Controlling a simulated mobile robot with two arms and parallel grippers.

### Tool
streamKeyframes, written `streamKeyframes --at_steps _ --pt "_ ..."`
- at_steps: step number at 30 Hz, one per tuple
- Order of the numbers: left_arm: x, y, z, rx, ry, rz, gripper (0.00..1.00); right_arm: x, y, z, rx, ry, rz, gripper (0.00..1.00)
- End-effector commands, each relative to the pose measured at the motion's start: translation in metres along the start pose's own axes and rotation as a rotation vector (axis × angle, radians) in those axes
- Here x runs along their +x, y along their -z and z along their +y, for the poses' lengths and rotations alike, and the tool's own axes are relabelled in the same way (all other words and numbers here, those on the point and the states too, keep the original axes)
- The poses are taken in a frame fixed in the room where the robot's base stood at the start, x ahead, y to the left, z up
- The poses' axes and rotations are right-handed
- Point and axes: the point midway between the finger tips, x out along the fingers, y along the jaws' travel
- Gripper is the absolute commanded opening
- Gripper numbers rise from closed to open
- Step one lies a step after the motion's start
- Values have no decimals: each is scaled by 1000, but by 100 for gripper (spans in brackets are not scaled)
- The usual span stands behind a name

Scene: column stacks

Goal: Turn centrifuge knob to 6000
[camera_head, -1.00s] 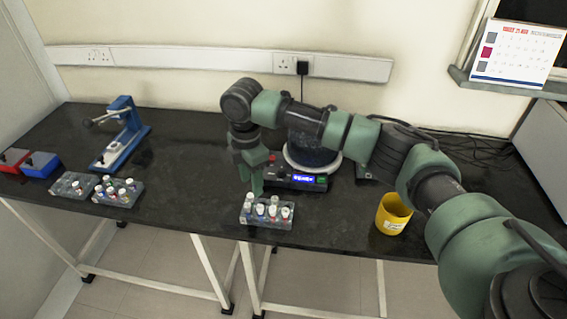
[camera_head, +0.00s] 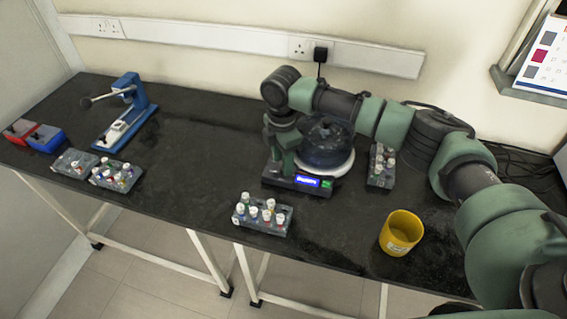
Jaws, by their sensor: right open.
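The centrifuge (camera_head: 328,150) stands on the black bench, right of the middle, with a dark round body and a pale rim. Its front panel has a lit blue display (camera_head: 307,181) with digits too small to read, and a green patch beside it. My right gripper (camera_head: 285,166) points down at the left part of the centrifuge's front panel and is open. It covers that part of the panel, so the knob is hidden, and I cannot tell whether the fingers touch it. My left gripper is not in view.
A tube rack (camera_head: 262,216) stands in front of the centrifuge and another rack (camera_head: 381,168) to its right. A yellow cup (camera_head: 401,233) is near the front edge. A blue press (camera_head: 124,112), red and blue boxes and more racks are at the left. The bench between is clear.

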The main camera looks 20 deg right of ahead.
Motion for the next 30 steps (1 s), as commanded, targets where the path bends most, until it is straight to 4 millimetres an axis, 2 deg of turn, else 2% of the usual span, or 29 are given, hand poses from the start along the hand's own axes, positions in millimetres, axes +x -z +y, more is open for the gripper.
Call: streamKeyframes --at_steps 3,6,15,16,20,21,30 --pt "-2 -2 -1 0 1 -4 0 15 0 0 1 3 -1 44" --pt "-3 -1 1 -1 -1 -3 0 23 0 0 1 1 0 44" --pt "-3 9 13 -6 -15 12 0 26 0 0 1 0 0 44" --pt "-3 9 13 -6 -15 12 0 26 0 0 1 1 0 39" --pt "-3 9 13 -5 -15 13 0 26 0 0 1 1 0 2" --pt "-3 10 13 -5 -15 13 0 26 0 0 1 1 0 0" --pt "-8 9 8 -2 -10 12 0 25 0 -1 25 2 0 0"
